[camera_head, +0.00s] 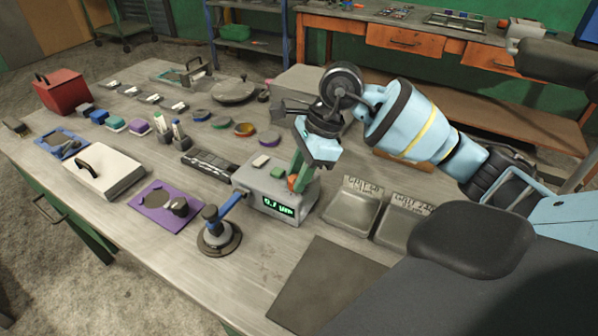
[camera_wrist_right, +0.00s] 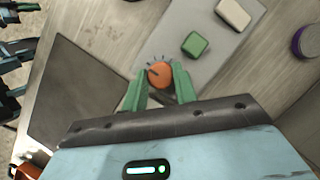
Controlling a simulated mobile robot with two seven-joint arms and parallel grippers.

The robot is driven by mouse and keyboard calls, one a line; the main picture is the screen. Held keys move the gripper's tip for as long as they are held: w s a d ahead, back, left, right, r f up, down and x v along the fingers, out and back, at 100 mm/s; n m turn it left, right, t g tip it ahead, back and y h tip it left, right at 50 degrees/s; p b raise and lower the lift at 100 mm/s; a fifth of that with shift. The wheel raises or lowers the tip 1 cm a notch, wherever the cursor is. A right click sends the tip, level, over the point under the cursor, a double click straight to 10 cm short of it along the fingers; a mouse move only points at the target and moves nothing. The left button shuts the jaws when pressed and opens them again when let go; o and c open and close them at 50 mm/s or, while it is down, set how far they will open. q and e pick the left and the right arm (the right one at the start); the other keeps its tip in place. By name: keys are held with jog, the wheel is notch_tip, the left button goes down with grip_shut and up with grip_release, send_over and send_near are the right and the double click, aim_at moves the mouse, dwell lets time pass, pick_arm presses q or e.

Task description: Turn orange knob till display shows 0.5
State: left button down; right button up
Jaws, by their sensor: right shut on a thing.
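The grey device box (camera_head: 265,182) stands near the middle of the bench. Its front display (camera_head: 278,206) glows green and starts with "0."; the digit after the point is too small to read surely. The orange knob (camera_head: 292,182) is on the box's top, partly hidden by my gripper. In the right wrist view the orange knob (camera_wrist_right: 159,75) has a dark pointer line and tick marks above it. My right gripper (camera_head: 299,171) comes down from above, its green fingers (camera_wrist_right: 161,84) shut on the knob's two sides. My left gripper is out of view.
A green button (camera_head: 277,173) and a cream button (camera_head: 260,161) sit beside the knob. A blue-armed stand (camera_head: 219,231) is close at the box's left front. Two grey trays (camera_head: 349,214) lie to the right. A dark mat (camera_head: 325,285) lies in front, clear.

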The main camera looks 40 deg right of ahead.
jog(key=n+g+b, duration=0.1)
jog(key=n, duration=0.1)
jog(key=n+g+b, duration=0.1)
jog(key=n, duration=0.2)
jog(key=shift+w+f, duration=0.1)
jog(key=shift+w, duration=0.1)
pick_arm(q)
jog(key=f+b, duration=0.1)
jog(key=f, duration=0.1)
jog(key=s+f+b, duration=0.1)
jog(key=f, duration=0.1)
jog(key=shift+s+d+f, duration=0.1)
pick_arm(e)
jog(key=n+g, duration=0.1)
jog(key=n, duration=0.2)
jog(key=n+g, duration=0.1)
jog(key=n, duration=0.2)
jog(key=shift+w+h, duration=0.1)
jog(key=shift+h, duration=0.2)
jog(key=o, duration=1)
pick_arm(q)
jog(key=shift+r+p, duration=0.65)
pick_arm(e)
jog(key=v, duration=0.8)
jog(key=shift+w+a, duration=0.1)
